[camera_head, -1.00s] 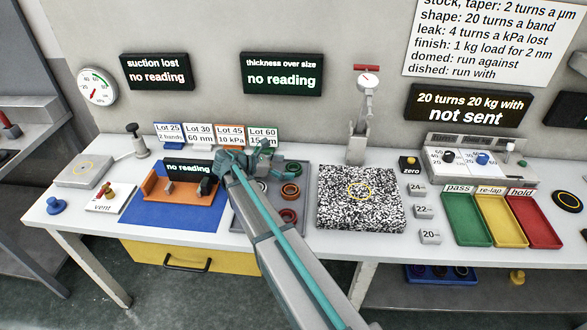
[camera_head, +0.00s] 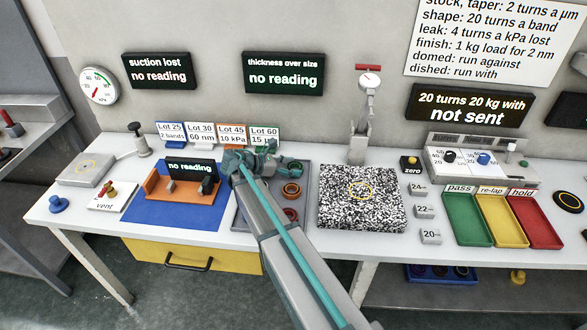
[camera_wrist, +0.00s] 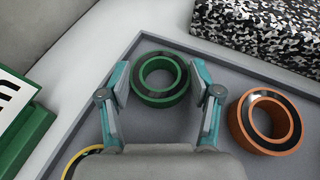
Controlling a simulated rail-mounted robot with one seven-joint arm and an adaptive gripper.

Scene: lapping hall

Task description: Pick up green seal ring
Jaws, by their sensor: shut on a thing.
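The green seal ring (camera_wrist: 159,98) lies between the two fingers of my gripper (camera_wrist: 163,82) in the wrist view, towards the back corner of the grey tray (camera_wrist: 100,98). I cannot tell whether the ring is clear of the tray floor. In the head view my gripper (camera_head: 277,160) is over the back of the tray, and the ring is largely covered by it.
An orange ring (camera_wrist: 240,125) lies just right of the green one, near my right finger. A yellow-edged ring (camera_wrist: 72,160) is partly under my gripper. A speckled block (camera_head: 361,220) stands right of the tray. Lot cards (camera_head: 231,135) stand behind.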

